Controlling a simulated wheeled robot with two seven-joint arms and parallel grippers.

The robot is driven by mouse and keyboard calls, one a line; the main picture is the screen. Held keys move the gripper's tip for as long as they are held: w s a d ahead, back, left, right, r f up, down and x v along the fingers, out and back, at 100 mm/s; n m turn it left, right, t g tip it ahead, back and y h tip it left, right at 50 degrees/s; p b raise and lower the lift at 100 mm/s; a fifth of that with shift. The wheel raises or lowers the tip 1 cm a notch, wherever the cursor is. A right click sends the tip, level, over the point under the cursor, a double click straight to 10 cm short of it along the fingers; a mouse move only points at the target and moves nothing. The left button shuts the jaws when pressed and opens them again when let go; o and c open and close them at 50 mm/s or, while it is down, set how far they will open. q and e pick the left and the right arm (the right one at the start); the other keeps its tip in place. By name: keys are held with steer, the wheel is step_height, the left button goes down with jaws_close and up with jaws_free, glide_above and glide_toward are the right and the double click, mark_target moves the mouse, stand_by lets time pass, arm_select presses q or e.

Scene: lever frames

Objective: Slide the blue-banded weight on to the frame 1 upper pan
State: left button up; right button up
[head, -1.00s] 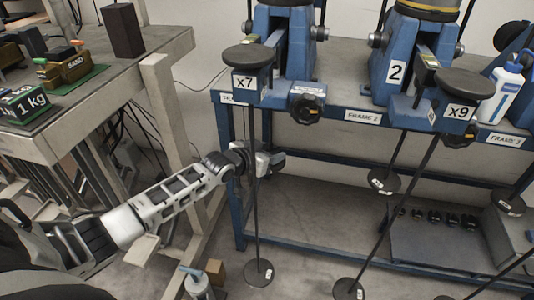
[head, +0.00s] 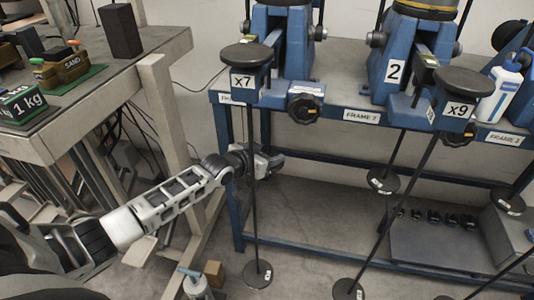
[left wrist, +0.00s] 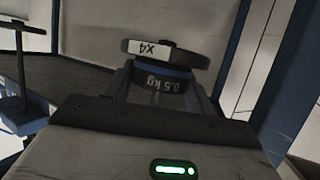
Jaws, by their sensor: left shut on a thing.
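My left gripper (head: 268,160) is behind the thin rod under the x7 pan, in front of the blue bench frame in the head view. In the left wrist view its fingers (left wrist: 163,88) are shut on the blue-banded weight (left wrist: 165,80), marked 0.5 kg, whose lettering appears upside down. The head view does not show the weight. The dark x7 pan (head: 248,56) stands above the gripper. My right gripper is not in view.
The x9 pan (head: 465,81) is to the right on the stand marked 2 (head: 395,71). Long rods with discs (head: 258,273) hang near the floor. A wooden table (head: 120,85) with a 1 kg block stands at left. A white bottle (head: 498,95) is at far right.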

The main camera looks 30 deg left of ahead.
arm_select(q)
steer(key=shift+r, duration=0.1)
steer(key=o, duration=1.2)
steer(key=shift+f, duration=0.2)
steer(key=shift+r, duration=0.1)
